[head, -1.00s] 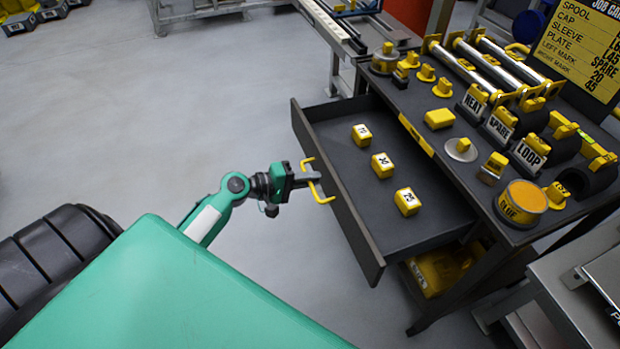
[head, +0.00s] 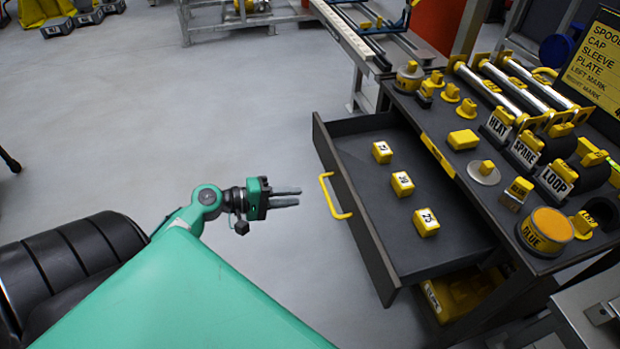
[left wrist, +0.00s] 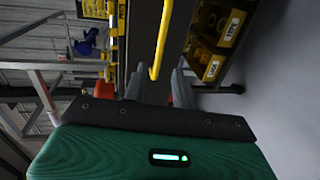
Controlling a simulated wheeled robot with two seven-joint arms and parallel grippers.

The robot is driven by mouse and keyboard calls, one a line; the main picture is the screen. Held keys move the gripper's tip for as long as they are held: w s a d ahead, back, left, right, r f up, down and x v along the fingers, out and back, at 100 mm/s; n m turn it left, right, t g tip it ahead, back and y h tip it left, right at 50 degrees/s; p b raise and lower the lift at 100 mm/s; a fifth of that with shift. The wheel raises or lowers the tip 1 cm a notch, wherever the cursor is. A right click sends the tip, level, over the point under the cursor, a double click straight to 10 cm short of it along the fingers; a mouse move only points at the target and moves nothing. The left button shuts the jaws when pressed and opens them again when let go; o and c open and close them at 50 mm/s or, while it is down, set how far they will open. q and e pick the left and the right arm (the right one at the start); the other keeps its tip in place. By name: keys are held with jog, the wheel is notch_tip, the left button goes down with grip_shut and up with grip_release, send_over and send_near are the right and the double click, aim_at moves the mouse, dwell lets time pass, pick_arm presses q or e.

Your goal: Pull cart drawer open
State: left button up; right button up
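The cart drawer (head: 362,220) stands pulled out from the dark cart, with its yellow bar handle (head: 334,197) on the front panel. Inside lie three yellow numbered blocks, the middle one (head: 402,184) among them. My left gripper (head: 298,196) is left of the handle, apart from it, with its two fingers parted and nothing between them. In the left wrist view the handle (left wrist: 160,42) shows ahead of the fingers (left wrist: 158,84). My right gripper is not in view.
The cart top (head: 455,175) carries yellow caps, rollers, labelled blocks and a round tin (head: 547,230). A yellow bin (head: 462,293) sits below the drawer. A grey bench (head: 590,300) stands at the lower right.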

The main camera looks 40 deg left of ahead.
pick_arm(q)
jog(key=shift+v, duration=1.9)
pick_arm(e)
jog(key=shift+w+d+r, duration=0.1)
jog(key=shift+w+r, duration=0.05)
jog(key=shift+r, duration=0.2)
